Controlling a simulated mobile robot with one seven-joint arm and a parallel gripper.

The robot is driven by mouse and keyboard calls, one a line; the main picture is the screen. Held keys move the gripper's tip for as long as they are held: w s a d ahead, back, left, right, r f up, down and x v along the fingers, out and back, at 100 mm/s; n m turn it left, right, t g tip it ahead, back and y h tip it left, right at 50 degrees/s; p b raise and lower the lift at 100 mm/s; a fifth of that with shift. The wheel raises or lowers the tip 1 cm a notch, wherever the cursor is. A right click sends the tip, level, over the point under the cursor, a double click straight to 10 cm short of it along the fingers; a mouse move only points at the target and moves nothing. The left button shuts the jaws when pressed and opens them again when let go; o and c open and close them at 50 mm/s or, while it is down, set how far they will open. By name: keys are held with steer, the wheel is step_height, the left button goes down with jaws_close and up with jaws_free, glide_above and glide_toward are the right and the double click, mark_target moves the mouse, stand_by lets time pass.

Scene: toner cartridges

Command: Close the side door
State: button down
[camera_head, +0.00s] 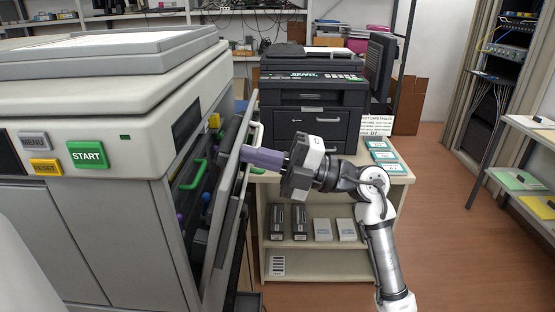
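The large beige copier (110,105) fills the left side of the head view. Its side door (226,205) stands ajar on the right flank, tilted away from the body. A pale handle (258,132) shows near the door's top. Green levers (193,176) and purple knobs show inside through the gap. My gripper (284,160) is just right of the door's upper part, pointing left at it. A purple block (262,157) lies between the fingertips' area and the door. I cannot tell whether the block is gripped or whether anything touches the door.
A low beige cabinet (385,195) stands behind my arm, with cartridges and boxes on its shelf. Racks line the right wall. The wooden floor (455,235) at right is clear.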

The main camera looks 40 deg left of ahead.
steer(key=shift+t+h, duration=0.5)
steer(key=shift+h, duration=0.2)
steer(key=shift+r+p+x, duration=0.2)
steer(key=shift+p+x, duration=0.1)
steer(key=shift+x, duration=0.8)
steer(key=shift+r+p+x, duration=0.2)
steer(key=shift+p+x, duration=0.05)
steer(key=shift+x, duration=0.85)
